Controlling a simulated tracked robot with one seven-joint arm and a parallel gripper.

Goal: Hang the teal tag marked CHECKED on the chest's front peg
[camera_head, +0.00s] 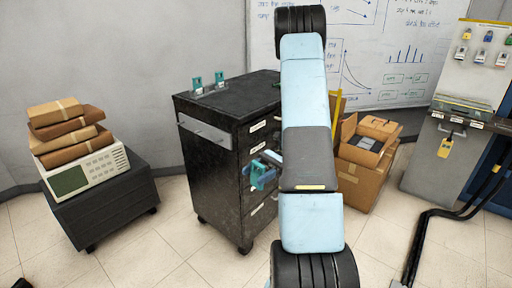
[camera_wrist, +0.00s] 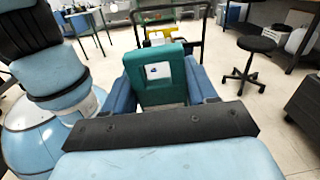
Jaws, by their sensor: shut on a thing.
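The dark chest (camera_head: 215,175) stands in the middle of the head view, with labelled drawers on its right-hand face. My gripper (camera_head: 263,173) is beside that drawer face, partly behind my arm. In the wrist view my gripper (camera_wrist: 163,90) has its blue fingers shut on a teal tag (camera_wrist: 174,93). The tag has a pale square with a small dark mark; I cannot read the word CHECKED. Two small teal pieces (camera_head: 220,79) stand on the chest's top. I cannot make out the front peg; my arm covers part of the chest's right side.
A low dark cart (camera_head: 115,195) with an instrument and brown parcels stands left. Cardboard boxes (camera_head: 365,155) stand right of my arm. A grey cabinet (camera_head: 430,165) with a yellow tag and padlocks is far right. Black cables (camera_head: 425,235) cross the floor there. A stool (camera_wrist: 254,45) shows in the wrist view.

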